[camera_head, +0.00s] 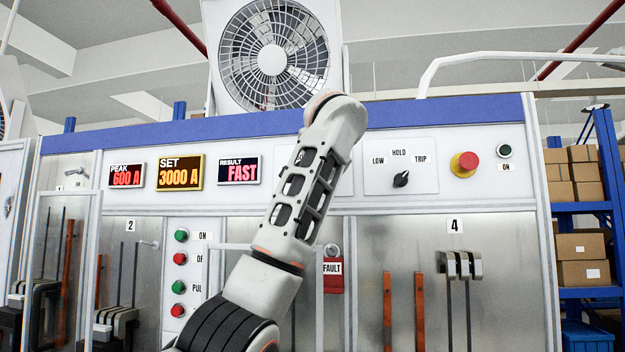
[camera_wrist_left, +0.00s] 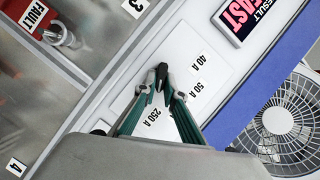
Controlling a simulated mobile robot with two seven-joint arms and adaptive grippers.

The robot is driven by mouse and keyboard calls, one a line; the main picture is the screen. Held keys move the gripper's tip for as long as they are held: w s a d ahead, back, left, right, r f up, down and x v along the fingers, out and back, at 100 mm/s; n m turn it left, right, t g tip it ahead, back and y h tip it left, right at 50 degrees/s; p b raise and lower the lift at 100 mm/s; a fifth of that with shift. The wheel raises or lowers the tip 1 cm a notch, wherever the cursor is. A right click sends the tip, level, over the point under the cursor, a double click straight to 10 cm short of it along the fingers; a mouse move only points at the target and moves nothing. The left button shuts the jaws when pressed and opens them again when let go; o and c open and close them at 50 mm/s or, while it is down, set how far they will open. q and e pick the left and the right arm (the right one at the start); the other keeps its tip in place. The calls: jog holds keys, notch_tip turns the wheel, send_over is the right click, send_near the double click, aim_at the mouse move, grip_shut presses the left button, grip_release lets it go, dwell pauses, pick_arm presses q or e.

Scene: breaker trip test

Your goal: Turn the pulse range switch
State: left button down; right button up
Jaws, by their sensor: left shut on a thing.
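The pulse range switch is a small black knob (camera_wrist_left: 161,72) on a white panel plate in the left wrist view. Labels reading 40 A, 50 A and 250 A stand around it. My left gripper (camera_wrist_left: 161,84) is shut on this knob, one green-sided finger on each side. Which label the knob points at is unclear. In the head view my left arm rises across the middle of the panel and hides the switch and the gripper. My right gripper is not in view.
Displays read PEAK 600 A (camera_head: 126,175), SET 3000 A (camera_head: 180,173) and RESULT FAST (camera_head: 239,171). Right of my arm are a LOW/HOLD/TRIP selector (camera_head: 401,179) and a red button (camera_head: 466,164). A red FAULT tag (camera_head: 333,275) hangs below. Glazed guards and handles stand lower left.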

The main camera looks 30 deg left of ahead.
pick_arm(q)
jog(key=shift+d, duration=0.1)
jog(key=c, duration=2.1)
grip_release()
jog(key=shift+c, duration=0.2)
jog(key=v, duration=1.2)
jog(key=shift+f, duration=0.1)
